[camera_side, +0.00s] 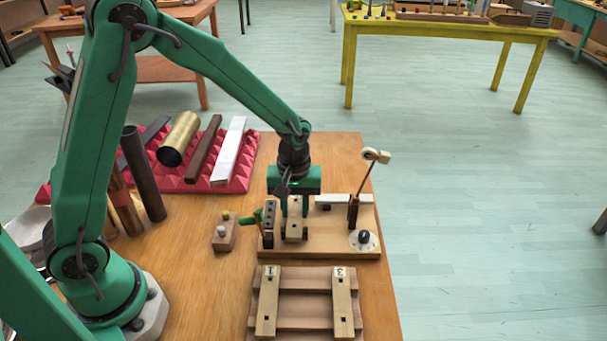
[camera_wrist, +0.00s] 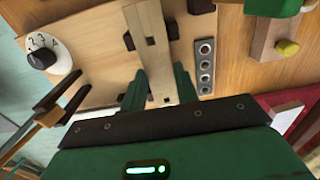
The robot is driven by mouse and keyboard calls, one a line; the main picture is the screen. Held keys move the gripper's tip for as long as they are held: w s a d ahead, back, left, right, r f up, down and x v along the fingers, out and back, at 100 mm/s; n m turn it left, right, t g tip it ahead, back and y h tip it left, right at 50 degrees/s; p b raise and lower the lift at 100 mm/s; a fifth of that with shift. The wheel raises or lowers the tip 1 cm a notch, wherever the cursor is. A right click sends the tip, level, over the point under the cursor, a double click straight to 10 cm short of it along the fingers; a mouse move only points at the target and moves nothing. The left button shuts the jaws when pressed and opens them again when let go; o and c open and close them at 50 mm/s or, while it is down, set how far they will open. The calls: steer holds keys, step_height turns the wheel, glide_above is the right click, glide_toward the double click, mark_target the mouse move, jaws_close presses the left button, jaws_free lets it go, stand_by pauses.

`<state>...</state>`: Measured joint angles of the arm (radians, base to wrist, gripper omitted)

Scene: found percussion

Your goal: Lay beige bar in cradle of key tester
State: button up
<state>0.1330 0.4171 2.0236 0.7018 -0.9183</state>
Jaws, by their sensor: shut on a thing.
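The beige bar (camera_side: 294,222) is between the fingers of my gripper (camera_side: 294,207), which is shut on it, over the left part of the key tester (camera_side: 335,245). In the wrist view the beige bar (camera_wrist: 155,35) runs away between the green fingertips (camera_wrist: 160,90). A dark cradle piece (camera_wrist: 172,30) shows at either side of the bar near its far end. I cannot tell whether the bar rests on the cradle or hangs just above it. The tester also carries a dial (camera_side: 364,240) and a mallet on a post (camera_side: 366,180).
A dark block with several round sockets (camera_wrist: 205,65) stands close beside the bar. A frame (camera_side: 305,308) with two beige bars numbered 1 and 3 lies in front. A small wooden block (camera_side: 225,235) is left. A pink spiked mat (camera_side: 245,180) holds several bars and a brass tube.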

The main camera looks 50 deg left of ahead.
mark_target(294, 213)
steer(key=shift+f, duration=0.2)
steer(key=o, duration=1.1)
steer(key=shift+r, duration=0.15)
step_height(294, 213, up, 12)
steer(key=shift+r, duration=0.1)
stand_by(0.6)
steer(key=shift+s+a+r+m+t, duration=0.95)
steer(key=shift+s+r+m, duration=0.5)
steer(key=shift+s, duration=1.5)
steer(key=shift+s+a+r+m+t, duration=0.9)
steer(key=shift+s+r+m, duration=0.5)
steer(key=shift+s, duration=1.6)
steer(key=shift+s+a+r+m+t, duration=1.05)
steer(key=shift+s+m, duration=0.6)
steer(key=shift+s, duration=1.3)
